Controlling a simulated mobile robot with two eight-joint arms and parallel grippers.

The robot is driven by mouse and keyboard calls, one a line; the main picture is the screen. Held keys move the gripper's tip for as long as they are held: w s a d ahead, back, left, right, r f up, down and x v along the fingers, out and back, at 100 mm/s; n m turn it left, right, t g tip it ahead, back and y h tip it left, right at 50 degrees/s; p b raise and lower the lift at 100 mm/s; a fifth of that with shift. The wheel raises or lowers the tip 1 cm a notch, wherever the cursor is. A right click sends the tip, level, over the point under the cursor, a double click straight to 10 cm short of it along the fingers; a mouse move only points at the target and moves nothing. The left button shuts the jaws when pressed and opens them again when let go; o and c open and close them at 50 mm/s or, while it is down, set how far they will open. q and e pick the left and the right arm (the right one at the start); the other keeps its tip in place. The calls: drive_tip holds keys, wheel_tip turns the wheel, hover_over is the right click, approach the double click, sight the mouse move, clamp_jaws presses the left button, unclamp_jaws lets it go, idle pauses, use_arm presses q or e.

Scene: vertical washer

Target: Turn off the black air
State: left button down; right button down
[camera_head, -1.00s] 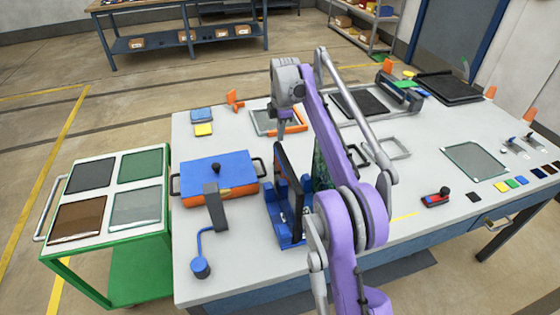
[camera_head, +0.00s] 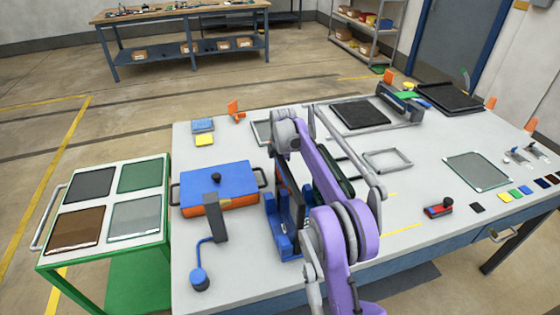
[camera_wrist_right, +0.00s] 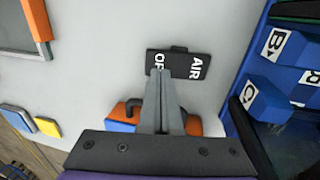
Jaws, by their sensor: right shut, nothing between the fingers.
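The black air switch (camera_wrist_right: 190,65) is a small black block with white lettering, lying on the pale tabletop in the right wrist view. "AIR" reads on its right half; the other word is partly covered by my fingers. My right gripper (camera_wrist_right: 160,74) is shut and empty, its tips overlapping the left half of the block in that view. I cannot tell whether they touch it. In the head view my right arm (camera_head: 325,180) reaches over the table, and I cannot make out the switch there. My left gripper is not in view.
A blue-topped orange box (camera_head: 220,183) stands left of my arm. A blue rack (camera_head: 285,235) is close beside the arm; its labelled blocks (camera_wrist_right: 265,100) show in the wrist view. A green cart (camera_head: 105,215) with several panels stands at left.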

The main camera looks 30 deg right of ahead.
drive_tip(key=shift+w+f, duration=0.1)
drive_tip(key=shift+f, duration=0.4)
drive_tip(key=shift+w+f, duration=0.1)
drive_tip(key=shift+f, duration=0.1)
drive_tip(key=shift+w+d+f, duration=0.1)
drive_tip(key=shift+w+f, duration=0.05)
drive_tip(key=shift+s+a+r, duration=0.1)
drive_tip(key=shift+s+r, duration=0.05)
drive_tip(key=shift+s, duration=0.3)
drive_tip(key=shift+s+a+r, duration=0.1)
drive_tip(key=shift+s+r, duration=0.05)
drive_tip(key=shift+s, duration=0.25)
